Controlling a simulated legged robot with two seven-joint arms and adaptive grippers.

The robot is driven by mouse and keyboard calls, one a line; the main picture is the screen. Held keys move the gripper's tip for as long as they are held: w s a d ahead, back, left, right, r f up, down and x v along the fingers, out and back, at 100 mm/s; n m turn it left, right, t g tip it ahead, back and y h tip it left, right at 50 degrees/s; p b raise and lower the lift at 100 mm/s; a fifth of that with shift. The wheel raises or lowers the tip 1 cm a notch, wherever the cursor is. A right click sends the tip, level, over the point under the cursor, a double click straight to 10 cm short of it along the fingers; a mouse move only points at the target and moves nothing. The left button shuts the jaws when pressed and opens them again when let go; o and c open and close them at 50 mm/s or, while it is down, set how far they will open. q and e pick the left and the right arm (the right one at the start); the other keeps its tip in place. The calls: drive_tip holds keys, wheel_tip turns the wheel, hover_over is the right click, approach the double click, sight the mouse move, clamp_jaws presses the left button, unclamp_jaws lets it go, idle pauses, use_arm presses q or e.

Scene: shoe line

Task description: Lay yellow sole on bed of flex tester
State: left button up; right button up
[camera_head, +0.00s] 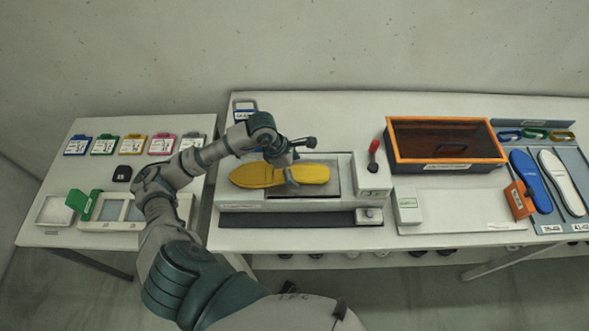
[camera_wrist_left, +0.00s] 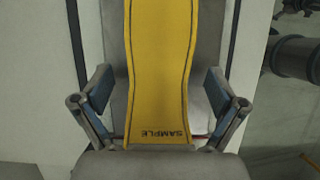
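The yellow sole (camera_head: 253,176) lies flat, lengthwise from left to right, over the bed (camera_head: 332,181) of the flex tester (camera_head: 230,207). My left gripper (camera_head: 291,173) is above the sole's middle and hides part of it. In the left wrist view the sole (camera_wrist_left: 160,55) runs between the two spread fingers of the gripper (camera_wrist_left: 160,92), with a gap on each side. "SAMPLE" is printed near its lower part there. The fingers are open and do not press on the sole's edges. My right gripper is not in view.
A red-handled lever (camera_head: 373,155) stands at the tester's right end. Right of it are an orange-framed box (camera_head: 445,145), a blue sole (camera_head: 531,181) and a white sole (camera_head: 561,182). The left table (camera_head: 90,173) holds coloured tags and trays.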

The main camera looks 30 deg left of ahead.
use_arm(q)
drive_tip(key=v, duration=1.1)
drive_tip(key=shift+r, duration=0.4)
drive_tip(key=shift+a, duration=0.15)
